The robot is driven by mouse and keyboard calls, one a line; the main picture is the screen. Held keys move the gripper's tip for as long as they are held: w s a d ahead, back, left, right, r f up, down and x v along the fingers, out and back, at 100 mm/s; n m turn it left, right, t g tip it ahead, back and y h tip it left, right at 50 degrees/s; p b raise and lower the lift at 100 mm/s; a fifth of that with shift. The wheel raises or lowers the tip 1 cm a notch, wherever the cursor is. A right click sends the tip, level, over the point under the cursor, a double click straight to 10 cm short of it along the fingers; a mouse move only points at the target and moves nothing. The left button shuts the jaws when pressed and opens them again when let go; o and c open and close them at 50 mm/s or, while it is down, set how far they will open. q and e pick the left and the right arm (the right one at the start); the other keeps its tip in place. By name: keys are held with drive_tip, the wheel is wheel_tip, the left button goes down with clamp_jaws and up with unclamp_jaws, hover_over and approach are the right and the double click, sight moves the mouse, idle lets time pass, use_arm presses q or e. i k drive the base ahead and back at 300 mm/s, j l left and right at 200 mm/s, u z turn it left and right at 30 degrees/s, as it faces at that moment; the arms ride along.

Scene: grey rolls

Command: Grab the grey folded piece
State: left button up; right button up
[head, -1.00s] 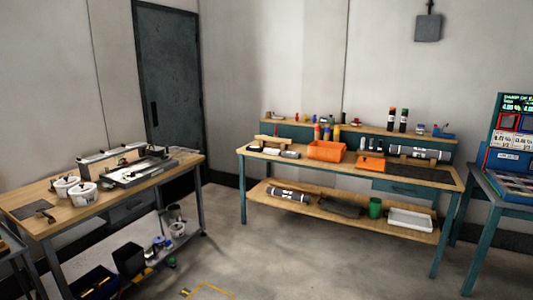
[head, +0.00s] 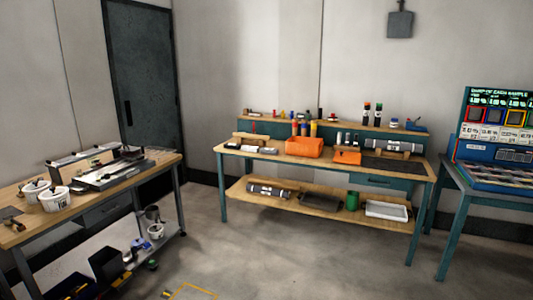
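Neither gripper shows in the head view. Several grey rolled pieces are at the teal workbench (head: 222,190) by the back wall. One grey roll with light bands (head: 268,190) lies on the lower shelf at left. Another grey roll (head: 393,145) lies at the back right of the worktop, behind a dark mat. A smaller grey and white roll (head: 237,149) lies at the left end of the worktop. I cannot tell which of these is the grey folded piece.
Orange bins (head: 305,147) stand on the worktop. The lower shelf also holds a dark tray (head: 320,203), a green cup (head: 352,201) and a white tray (head: 387,210). A wooden bench (head: 170,165) stands left, a display table (head: 446,190) right.

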sight(264, 150)
drive_tip(key=z, duration=0.25)
drive_tip(key=i+l, duration=0.1)
drive_tip(key=i, duration=2.1)
drive_tip(key=i+l, duration=0.1)
drive_tip(key=i, duration=2.1)
